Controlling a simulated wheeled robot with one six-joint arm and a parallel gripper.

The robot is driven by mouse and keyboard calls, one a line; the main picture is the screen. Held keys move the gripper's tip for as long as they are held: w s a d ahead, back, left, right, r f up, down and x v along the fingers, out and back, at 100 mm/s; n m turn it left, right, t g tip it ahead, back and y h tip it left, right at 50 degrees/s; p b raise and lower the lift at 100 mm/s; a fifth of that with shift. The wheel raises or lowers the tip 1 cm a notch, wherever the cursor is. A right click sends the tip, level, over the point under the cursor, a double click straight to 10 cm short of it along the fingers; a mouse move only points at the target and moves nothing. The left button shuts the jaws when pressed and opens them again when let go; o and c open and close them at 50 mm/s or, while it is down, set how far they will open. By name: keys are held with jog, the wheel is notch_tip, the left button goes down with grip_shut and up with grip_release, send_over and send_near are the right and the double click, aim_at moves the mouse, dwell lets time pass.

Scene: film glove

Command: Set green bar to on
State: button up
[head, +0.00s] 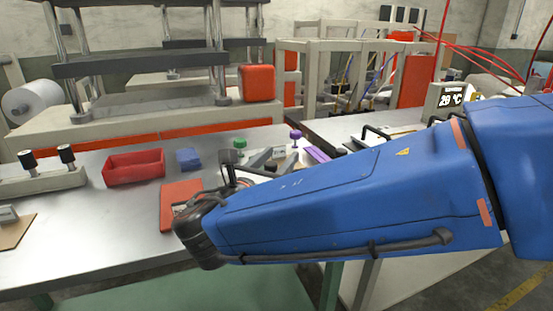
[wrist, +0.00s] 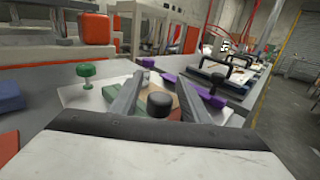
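A round green knob (wrist: 85,73) stands on a stem on a pale board left of my gripper (wrist: 157,80); it also shows in the head view (head: 239,143). My gripper is open, its two grey fingers apart. A black knob (wrist: 157,103) shows between the fingers, apart from both. In the head view my gripper (head: 271,157) is partly hidden by my arm.
A purple knob (head: 296,134) and purple bar (head: 318,154) lie right of the gripper. An orange-red panel (head: 180,203), a blue block (head: 189,158) and a red tray (head: 134,168) are to the left. Black handles (wrist: 230,70) stand farther right.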

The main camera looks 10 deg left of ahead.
jog(key=v, duration=1.7)
jog(key=shift+s+a, duration=0.15)
dwell(0.3)
